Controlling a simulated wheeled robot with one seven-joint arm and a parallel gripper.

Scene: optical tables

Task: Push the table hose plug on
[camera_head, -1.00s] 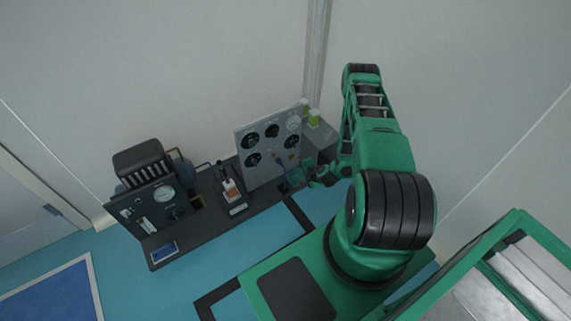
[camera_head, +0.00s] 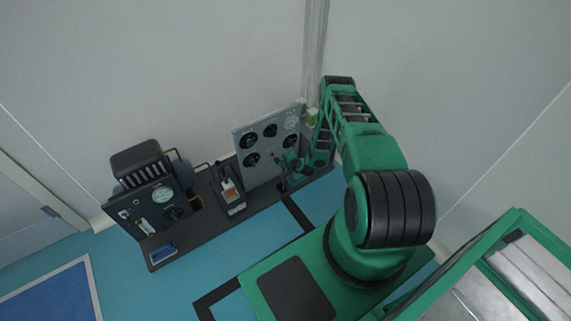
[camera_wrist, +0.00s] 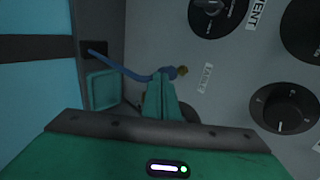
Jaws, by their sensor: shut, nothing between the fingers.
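The blue table hose (camera_wrist: 120,66) runs in the wrist view from a dark block at the upper left to the panel. Its plug end (camera_wrist: 168,73) is at a small brass port (camera_wrist: 182,71), beside a small white label (camera_wrist: 205,78). The plug end and port appear to meet; I cannot tell how deeply it is seated. My gripper (camera_wrist: 160,82) is shut and empty, its fingertips right at the plug end and partly covering the hose there. In the head view my gripper (camera_head: 289,161) is close to the grey panel (camera_head: 243,141), and the hose is hard to make out.
Black knobs (camera_wrist: 289,108) stick out of the panel close to the right of the fingers. In the head view an instrument with an orange screen (camera_head: 230,190) and a dark gauge unit (camera_head: 150,208) stand left on the dark bench (camera_head: 196,236).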

